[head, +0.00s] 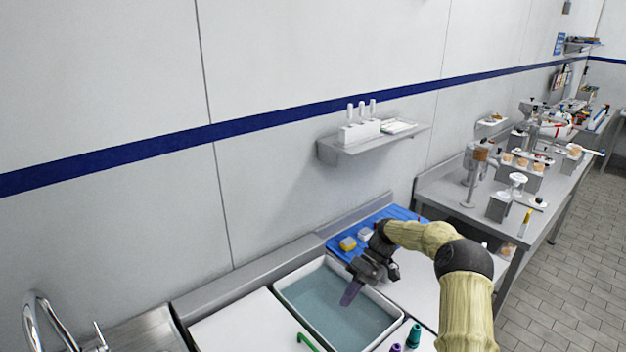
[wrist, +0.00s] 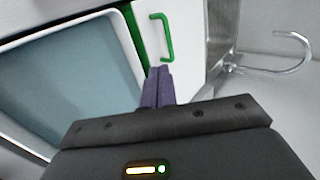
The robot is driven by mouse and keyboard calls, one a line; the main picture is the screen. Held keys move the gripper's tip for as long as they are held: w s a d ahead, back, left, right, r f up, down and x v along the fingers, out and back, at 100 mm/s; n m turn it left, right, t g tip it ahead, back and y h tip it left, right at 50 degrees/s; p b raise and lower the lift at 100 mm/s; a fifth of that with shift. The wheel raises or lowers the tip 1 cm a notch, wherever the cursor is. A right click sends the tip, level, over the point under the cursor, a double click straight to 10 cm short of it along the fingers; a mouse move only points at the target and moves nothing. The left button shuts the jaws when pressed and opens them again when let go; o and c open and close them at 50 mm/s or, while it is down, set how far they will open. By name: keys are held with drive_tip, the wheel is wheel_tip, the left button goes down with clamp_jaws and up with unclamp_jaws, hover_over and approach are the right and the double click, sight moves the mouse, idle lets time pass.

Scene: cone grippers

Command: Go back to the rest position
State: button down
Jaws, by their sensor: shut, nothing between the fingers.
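My gripper (head: 352,291) hangs over the far right part of a white-rimmed basin (head: 287,297) that holds blue-grey liquid. Its purple fingers point down and to the left in the head view. In the wrist view the fingers of my gripper (wrist: 158,88) lie side by side, shut, with nothing between them. There the basin (wrist: 140,45) is on the left and its rim runs just beside the fingertips. My arm reaches in from the right, bent at the elbow.
A green handle (head: 309,342) lies on a white board (head: 240,325) left of the basin. Green and purple cones (head: 413,336) stand at the front right. A blue mat (head: 397,213) with small blocks lies behind my gripper. A faucet (head: 40,315) rises at left; a wall shelf (head: 345,150) hangs above.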

drive_tip(key=s+d+r+m+t+h, duration=0.1)
drive_tip(key=s+r+m+t+h, duration=0.2)
drive_tip(key=s, duration=0.9)
drive_tip(key=s+d+r+m+t+h, duration=0.1)
drive_tip(key=s+r+m+t+h, duration=0.3)
drive_tip(key=s, duration=0.9)
wheel_tip(320, 180, up, 2)
drive_tip(key=shift+d+r+t+h, duration=0.2)
drive_tip(key=shift+r+t+h, duration=0.1)
drive_tip(key=shift+t, duration=0.3)
drive_tip(key=shift+s, duration=0.1)
